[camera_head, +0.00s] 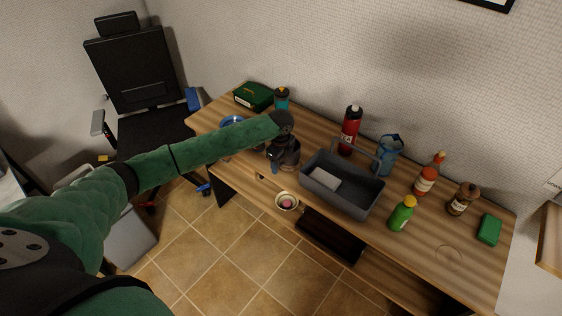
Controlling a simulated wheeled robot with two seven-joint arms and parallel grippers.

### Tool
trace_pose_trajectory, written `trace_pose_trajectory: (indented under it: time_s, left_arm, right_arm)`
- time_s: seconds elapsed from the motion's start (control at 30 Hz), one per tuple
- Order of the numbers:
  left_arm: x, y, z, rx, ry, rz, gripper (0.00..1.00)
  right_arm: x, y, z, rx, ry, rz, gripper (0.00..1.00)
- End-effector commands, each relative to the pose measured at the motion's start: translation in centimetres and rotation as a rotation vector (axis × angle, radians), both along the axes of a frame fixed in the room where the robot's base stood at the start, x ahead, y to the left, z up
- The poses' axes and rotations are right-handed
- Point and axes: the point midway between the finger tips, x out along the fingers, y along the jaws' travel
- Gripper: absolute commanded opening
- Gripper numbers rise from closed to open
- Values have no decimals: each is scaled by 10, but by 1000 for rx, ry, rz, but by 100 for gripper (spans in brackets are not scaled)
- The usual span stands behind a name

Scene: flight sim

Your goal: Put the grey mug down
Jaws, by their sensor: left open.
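My left arm reaches in from the left across the desk. My left gripper (279,168) points down near the desk's front edge and is open, with nothing seen between its fingers. A small round light-grey vessel (287,201) with a pinkish inside shows just below the gripper, at the desk's front edge. It may be the grey mug; no handle is visible, and I cannot tell what it rests on. It looks apart from the fingers. My right gripper is not in view.
The wooden desk (455,253) holds a grey caddy (352,199) right of my gripper, with a red flask (349,130), several bottles and a green sponge (489,229). A green box (253,96) and a blue round item (231,121) lie left. A black chair (135,75) stands far left.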

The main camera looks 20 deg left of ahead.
Motion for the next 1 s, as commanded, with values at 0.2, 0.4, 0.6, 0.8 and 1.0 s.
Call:
trace_pose_trajectory:
  time_s: [0.2, 0.4, 0.6, 0.8, 1.0]
  left_arm:
    - [0, 0, 8, 0, -1, 0, 63]
    - [1, 0, 40, -1, -4, -1, 63]
    - [0, 1, 79, 0, -3, -1, 63]
    - [-1, 1, 108, -1, -2, 0, 63]
    - [-2, 1, 120, 0, 0, 0, 63]
  right_arm:
    - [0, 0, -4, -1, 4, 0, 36]
    - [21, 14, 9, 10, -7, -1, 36]
    - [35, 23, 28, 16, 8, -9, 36]
    - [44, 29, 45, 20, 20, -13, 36]
    - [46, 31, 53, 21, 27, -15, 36]
